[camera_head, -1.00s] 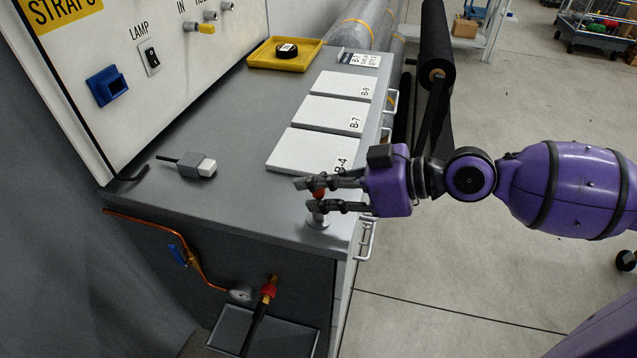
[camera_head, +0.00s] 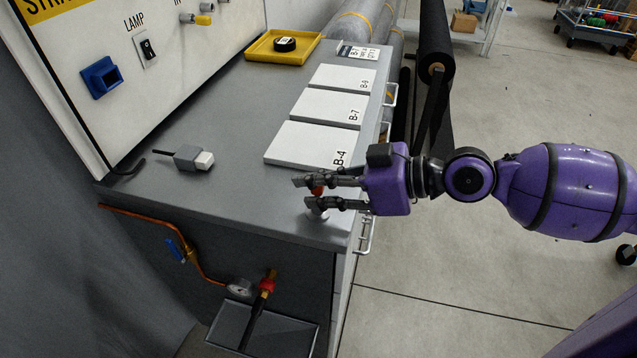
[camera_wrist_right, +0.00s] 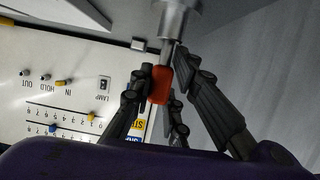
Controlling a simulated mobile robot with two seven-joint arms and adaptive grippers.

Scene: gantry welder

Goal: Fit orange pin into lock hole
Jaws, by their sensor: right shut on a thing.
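The orange pin (camera_head: 317,190) is mostly covered by my right gripper (camera_head: 306,192), which is shut on it above the front right corner of the grey bench. In the right wrist view the pin's orange-red head (camera_wrist_right: 160,86) lies between the fingers of my right gripper (camera_wrist_right: 165,80). A thin metal shaft runs from the head to a wider silver fitting (camera_wrist_right: 176,18). The silver fitting also shows under the fingers in the head view (camera_head: 317,214), on the bench top. The lock hole itself is hidden, and I cannot tell how deep the shaft sits. My left gripper is not in view.
The bench top (camera_head: 235,205) is clear at front. White plates marked B-4 (camera_head: 300,148), B-7 and B-9 lie behind my gripper. A grey block with a cable (camera_head: 193,158) lies left. A yellow tray (camera_head: 258,50) stands at the back. A handle (camera_head: 365,238) sticks out on the right side.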

